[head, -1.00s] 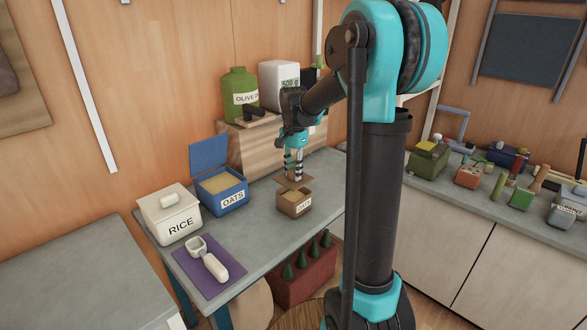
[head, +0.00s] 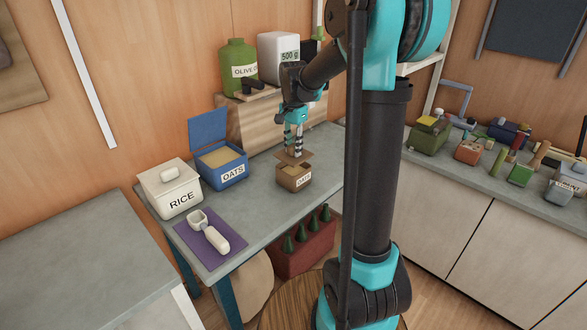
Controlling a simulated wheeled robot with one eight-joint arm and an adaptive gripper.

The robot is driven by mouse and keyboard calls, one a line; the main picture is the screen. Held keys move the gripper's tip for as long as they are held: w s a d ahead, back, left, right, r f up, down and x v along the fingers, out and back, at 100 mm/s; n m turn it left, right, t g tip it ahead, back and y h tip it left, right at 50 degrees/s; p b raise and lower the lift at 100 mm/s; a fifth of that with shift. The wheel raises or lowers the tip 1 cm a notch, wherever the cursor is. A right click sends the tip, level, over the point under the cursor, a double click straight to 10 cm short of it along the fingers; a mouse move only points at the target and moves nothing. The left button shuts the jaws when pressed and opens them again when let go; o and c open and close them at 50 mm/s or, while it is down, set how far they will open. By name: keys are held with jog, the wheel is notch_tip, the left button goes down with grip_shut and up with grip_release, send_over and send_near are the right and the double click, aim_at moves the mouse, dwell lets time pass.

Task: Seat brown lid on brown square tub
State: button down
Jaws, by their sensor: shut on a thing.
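The brown square tub (head: 293,180) stands on the grey table, with a white label on its front and an open top. The brown lid (head: 289,158) is tilted just above the tub's far side; whether it touches the rim I cannot tell. My gripper (head: 294,150) points down over the tub with its striped fingers shut on the lid's grip, which they partly hide.
A blue open-lidded oats box (head: 224,176), a white rice box (head: 174,201) and a scoop (head: 209,233) on a purple mat (head: 190,240) lie to the left. The table right of the tub looks clear.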

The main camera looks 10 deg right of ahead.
aim_at(293, 157)
jog(key=shift+f, duration=1.35)
jog(key=shift+f, duration=0.75)
dwell(0.8)
jog(key=c, duration=1.2)
grip_release()
notch_tip(293, 157, up, 12)
jog(key=s+d+f+n+t, duration=0.1)
jog(key=s+f+n, duration=0.2)
jog(key=s+f, duration=0.3)
jog(key=s+d+f+n+t, duration=0.1)
jog(key=s+f+n, duration=0.3)
jog(key=s, duration=0.6)
jog(key=s+d+f+n+t, duration=0.2)
jog(key=s+f+n, duration=0.1)
jog(key=s+f, duration=0.5)
jog(key=shift+s+d+f+n, duration=0.2)
jog(key=shift+s+d+n, duration=0.1)
jog(key=shift+d+n, duration=0.1)
